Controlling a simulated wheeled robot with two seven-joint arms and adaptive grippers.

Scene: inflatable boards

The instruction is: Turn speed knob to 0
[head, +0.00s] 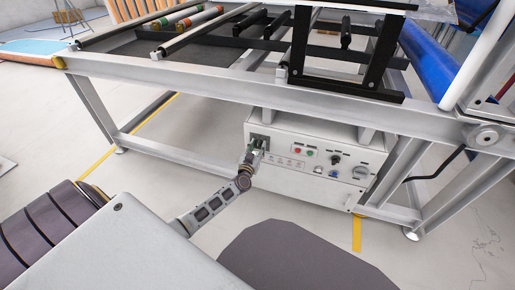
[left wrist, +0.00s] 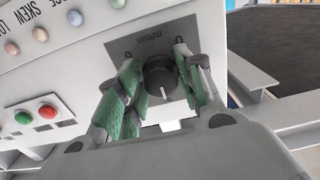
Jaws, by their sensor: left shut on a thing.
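The speed knob (left wrist: 160,78) is a round black dial with a pale pointer line, on a dark plate marked "m/min" in the left wrist view. My left gripper (left wrist: 162,92) has green-padded fingers, one on each side of the knob, and is shut on it. In the head view my left gripper (head: 256,145) is at the upper left of the white control box (head: 300,185), and it hides the knob there. The pointer line runs toward the bottom of the wrist picture; the scale numbers cannot be read. My right gripper is not in view.
The box also carries a red button (head: 297,150), a green button (head: 309,153), a black knob (head: 335,159) and a grey rotary switch (head: 361,172). A grey metal frame beam (head: 240,88) runs above the box. Floor is open left of it.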

